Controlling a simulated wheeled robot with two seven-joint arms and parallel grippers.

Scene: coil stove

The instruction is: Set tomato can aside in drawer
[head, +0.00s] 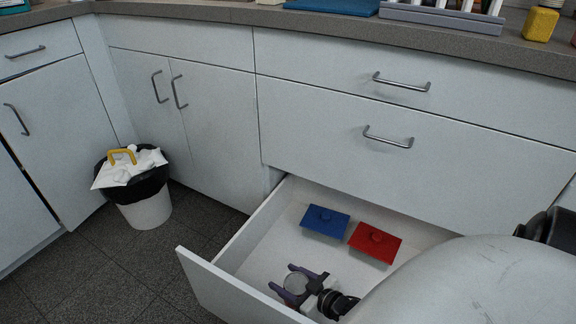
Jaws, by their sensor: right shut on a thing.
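The drawer (222,287) is pulled open below the counter at the lower middle. My right gripper (293,281) is over the front part of the drawer, its arm coming in from the lower right. Its purple fingers are shut on the tomato can (296,284), of which only the round grey top shows. The can's side and label are hidden, and I cannot tell whether it touches the drawer floor. My left gripper is not in view.
A blue lidded box (325,221) and a red one (375,243) lie towards the drawer's back. The drawer floor left of them is clear. A waste bin (145,212) stands on the floor at left. The counter (240,17) runs along the top.

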